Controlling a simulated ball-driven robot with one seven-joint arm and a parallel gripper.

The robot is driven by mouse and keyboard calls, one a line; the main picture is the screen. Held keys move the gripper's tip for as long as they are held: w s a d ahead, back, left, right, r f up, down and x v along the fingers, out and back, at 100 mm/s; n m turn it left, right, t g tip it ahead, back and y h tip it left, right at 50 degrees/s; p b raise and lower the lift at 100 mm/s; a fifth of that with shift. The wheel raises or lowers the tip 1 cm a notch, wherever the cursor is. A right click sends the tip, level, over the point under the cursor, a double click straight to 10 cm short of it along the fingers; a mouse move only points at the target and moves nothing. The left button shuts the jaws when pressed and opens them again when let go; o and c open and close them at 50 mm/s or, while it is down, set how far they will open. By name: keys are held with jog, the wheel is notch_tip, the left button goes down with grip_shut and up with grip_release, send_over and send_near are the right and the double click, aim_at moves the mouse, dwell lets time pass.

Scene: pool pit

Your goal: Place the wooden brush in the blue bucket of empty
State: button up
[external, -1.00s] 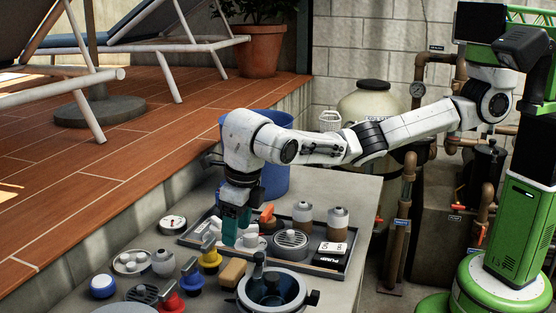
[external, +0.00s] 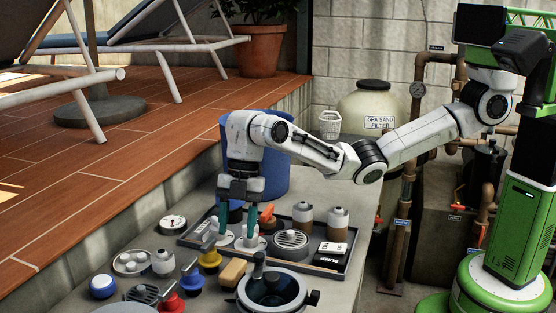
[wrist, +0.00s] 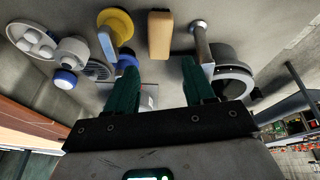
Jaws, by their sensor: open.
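A tan block-shaped thing (external: 232,272), which looks like the wooden brush, lies on the grey bench in front of the dark tray. It also shows in the wrist view (wrist: 159,36), near the top, beyond the fingertips and roughly between them. Bristles cannot be made out. The blue bucket (external: 275,178) stands behind my arm, partly hidden by it. My gripper (external: 236,238) points down over the tray's front left part, with its green fingers apart and nothing seen between them. The fingers also show in the wrist view (wrist: 162,62).
The dark tray (external: 340,262) holds white fittings, brown-and-white bottles (external: 338,222) and a round grate (external: 291,243). Near the block are a yellow valve (external: 210,260), a red one (external: 171,302) and a grey pump pot (external: 272,290). A raised tiled deck borders the bench's left.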

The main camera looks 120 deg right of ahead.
aim_at(233, 267)
jog(key=m, duration=0.1)
jog(key=d+m, duration=0.1)
jog(key=shift+s+f+m+y, duration=0.1)
jog(key=shift+f+m+y, duration=0.2)
jog(key=x, duration=1)
jog(key=shift+a+f, duration=0.1)
jog(key=shift+a, duration=0.15)
jog(key=shift+c, duration=0.2)
jog(key=c, duration=0.8)
notch_tip(233, 267, up, 10)
jog(key=shift+r, duration=0.1)
